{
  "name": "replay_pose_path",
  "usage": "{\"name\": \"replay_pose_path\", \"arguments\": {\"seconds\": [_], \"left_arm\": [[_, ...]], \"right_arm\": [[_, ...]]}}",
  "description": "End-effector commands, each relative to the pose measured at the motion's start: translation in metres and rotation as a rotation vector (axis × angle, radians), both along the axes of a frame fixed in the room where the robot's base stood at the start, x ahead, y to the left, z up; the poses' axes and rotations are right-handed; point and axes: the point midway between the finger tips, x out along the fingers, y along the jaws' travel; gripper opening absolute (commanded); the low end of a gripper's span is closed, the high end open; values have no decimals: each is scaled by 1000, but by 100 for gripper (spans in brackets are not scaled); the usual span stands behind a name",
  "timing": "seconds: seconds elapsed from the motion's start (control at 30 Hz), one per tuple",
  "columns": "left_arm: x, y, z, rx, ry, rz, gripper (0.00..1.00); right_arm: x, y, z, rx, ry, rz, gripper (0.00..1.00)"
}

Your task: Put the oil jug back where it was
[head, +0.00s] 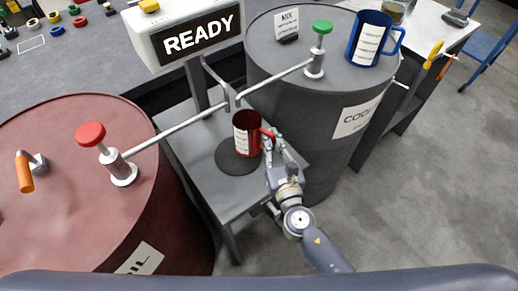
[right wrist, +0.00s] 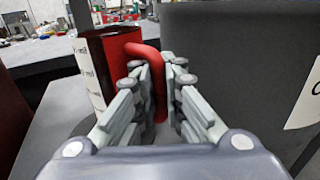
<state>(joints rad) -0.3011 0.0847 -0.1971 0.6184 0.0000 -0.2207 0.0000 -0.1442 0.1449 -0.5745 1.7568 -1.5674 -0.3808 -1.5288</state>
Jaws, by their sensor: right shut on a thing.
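The red oil jug (head: 240,141) with a white scale label is upright at the dark round pad (head: 229,160) on the small grey stand between the two barrels. I cannot tell whether its base touches the pad. My right gripper (head: 272,142) is at the jug's right side, shut on its red handle. In the right wrist view the handle (right wrist: 150,48) runs down between the two fingers, with the jug body (right wrist: 115,62) to the left. My left gripper is not in view.
The red barrel (head: 55,220) with a red-knobbed valve stands left. The grey barrel (head: 300,110) stands right, carrying a blue jug (head: 366,48), a small card and a green-knobbed valve. Pipes from both valves meet near the jug. A READY sign (head: 200,38) rises behind.

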Motion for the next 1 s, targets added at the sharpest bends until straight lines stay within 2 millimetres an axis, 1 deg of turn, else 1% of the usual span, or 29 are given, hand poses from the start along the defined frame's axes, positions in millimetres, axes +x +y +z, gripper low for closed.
{"name": "replay_pose_path", "arguments": {"seconds": [0.03, 0.1, 0.23, 0.27, 0.4, 0.5, 0.6, 0.8, 0.93, 0.97, 1.0], "left_arm": [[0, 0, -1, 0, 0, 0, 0], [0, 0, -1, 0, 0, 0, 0], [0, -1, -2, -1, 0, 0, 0], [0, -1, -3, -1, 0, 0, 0], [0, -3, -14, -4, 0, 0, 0], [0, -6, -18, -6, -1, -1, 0], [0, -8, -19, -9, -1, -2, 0], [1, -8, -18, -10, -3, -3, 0], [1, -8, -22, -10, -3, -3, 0], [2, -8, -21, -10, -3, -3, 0], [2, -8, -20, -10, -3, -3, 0]], "right_arm": [[-1, 11, 0, 3, -1, 0, 0], [-2, 22, -2, 2, -1, -1, 0], [-4, 33, -3, 1, -1, -1, 0], [-4, 34, -4, 0, -1, -1, 0], [-4, 34, -25, -6, -2, 0, 0], [-4, 33, -36, -5, -2, -1, 0], [-4, 33, -39, -2, -1, -1, 0], [-4, 33, -38, -1, -1, -1, 0], [-4, 33, -43, -1, -1, -1, 0], [-4, 33, -42, -2, 0, -1, 12], [-4, 33, -41, -2, 0, -1, 21]]}}
